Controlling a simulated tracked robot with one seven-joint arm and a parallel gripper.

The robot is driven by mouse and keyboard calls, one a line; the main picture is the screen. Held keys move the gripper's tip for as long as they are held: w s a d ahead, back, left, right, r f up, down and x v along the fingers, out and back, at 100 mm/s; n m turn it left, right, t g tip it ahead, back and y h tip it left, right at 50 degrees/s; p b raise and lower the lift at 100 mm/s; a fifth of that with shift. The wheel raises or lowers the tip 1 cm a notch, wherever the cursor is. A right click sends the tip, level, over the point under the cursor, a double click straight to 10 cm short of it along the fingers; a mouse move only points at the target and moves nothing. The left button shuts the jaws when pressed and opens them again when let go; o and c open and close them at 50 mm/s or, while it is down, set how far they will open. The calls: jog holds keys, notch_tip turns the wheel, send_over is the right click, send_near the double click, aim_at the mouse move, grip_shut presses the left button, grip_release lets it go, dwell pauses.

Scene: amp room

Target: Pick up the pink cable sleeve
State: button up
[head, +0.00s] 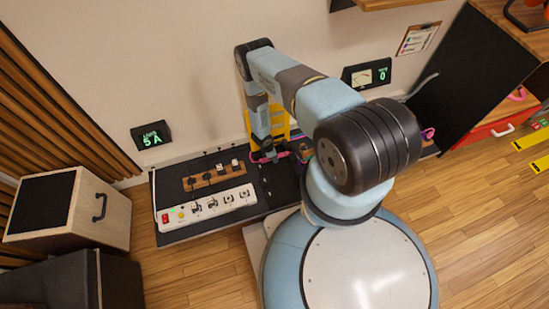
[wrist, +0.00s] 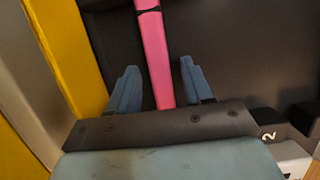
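The pink cable sleeve (wrist: 154,50) is a long straight pink piece with a dark band near its far end in the wrist view. It runs from the top of the picture down between the two blue fingers of my gripper (wrist: 159,64). The fingers are spread, with a gap on both sides of the sleeve. The sleeve's near end is hidden behind my gripper's dark palm bar. In the head view the sleeve (head: 270,156) is a small pink strip on the dark bench, at the lower end of my arm. My gripper (head: 264,154) is there, too small to make out.
A white power strip (head: 208,205) and a wooden socket block (head: 214,178) lie left on the dark bench (head: 180,229). A yellow frame (wrist: 68,50) stands close left of my gripper. Another pink loop (head: 428,133) is at the bench's right end. A speaker box (head: 70,207) stands left.

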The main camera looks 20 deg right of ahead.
grip_shut()
dwell(0.4)
